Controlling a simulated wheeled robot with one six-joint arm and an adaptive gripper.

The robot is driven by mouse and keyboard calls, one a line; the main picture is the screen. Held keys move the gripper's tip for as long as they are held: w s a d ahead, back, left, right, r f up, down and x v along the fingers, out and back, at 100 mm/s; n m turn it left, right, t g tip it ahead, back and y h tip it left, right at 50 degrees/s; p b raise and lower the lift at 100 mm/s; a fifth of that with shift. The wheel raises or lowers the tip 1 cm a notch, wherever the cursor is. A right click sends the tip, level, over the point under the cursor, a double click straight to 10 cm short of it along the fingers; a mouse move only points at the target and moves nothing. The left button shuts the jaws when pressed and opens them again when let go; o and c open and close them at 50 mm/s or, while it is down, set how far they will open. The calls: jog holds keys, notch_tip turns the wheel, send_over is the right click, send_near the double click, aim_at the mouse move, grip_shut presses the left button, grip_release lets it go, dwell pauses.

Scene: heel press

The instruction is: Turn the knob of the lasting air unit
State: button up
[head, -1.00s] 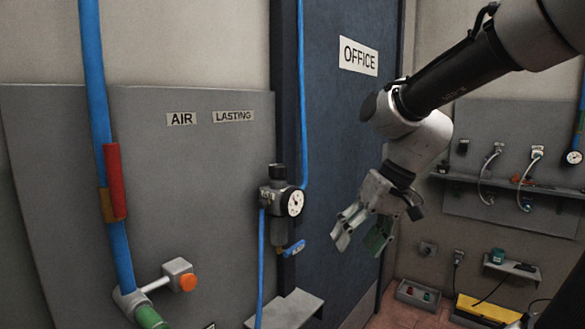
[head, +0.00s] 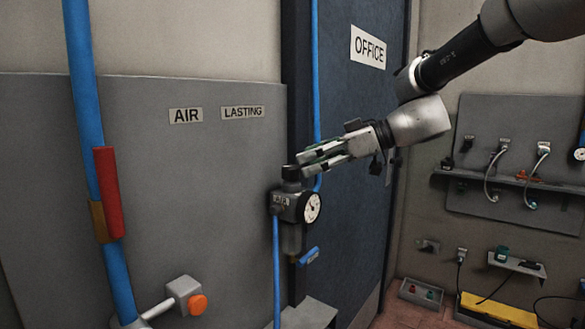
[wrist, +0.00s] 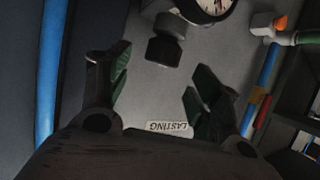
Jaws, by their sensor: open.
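The lasting air unit (head: 290,207) is mounted by the grey panel's right edge, under the LASTING label (head: 242,112). It has a black knob (head: 291,174) on top and a round white gauge (head: 312,207) on its right. My gripper (head: 304,164) is open, reaching in from the right with its fingertips close to the knob. In the wrist view, the open fingers (wrist: 156,75) frame empty space, and the dark knob (wrist: 164,50) shows beyond the fingertips, below the gauge (wrist: 213,6). I cannot tell whether a finger touches the knob.
A blue hose (head: 317,80) rises behind the fingers, and another hose (head: 277,270) drops from the unit. A blue lever (head: 309,256) sits below. A thick blue pipe (head: 84,110) and an orange button (head: 197,304) are on the left. The OFFICE door (head: 355,110) is behind my arm.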

aim_at(293, 166)
jog(key=x, duration=0.5)
jog(key=shift+a+f, duration=0.15)
jog(key=shift+a, duration=0.25)
jog(key=c, duration=1)
jog(key=m+t+h, duration=0.1)
jog(key=m+t, duration=0.1)
jog(key=shift+a+t, duration=0.1)
jog(key=shift+t, duration=0.2)
jog(key=shift+c, duration=0.2)
jog(key=shift+w+m+t+h, duration=0.1)
jog(key=shift+m+t+h, duration=0.7)
jog(key=shift+m+t, duration=0.5)
jog(key=o, duration=1)
jog(key=shift+o, duration=0.2)
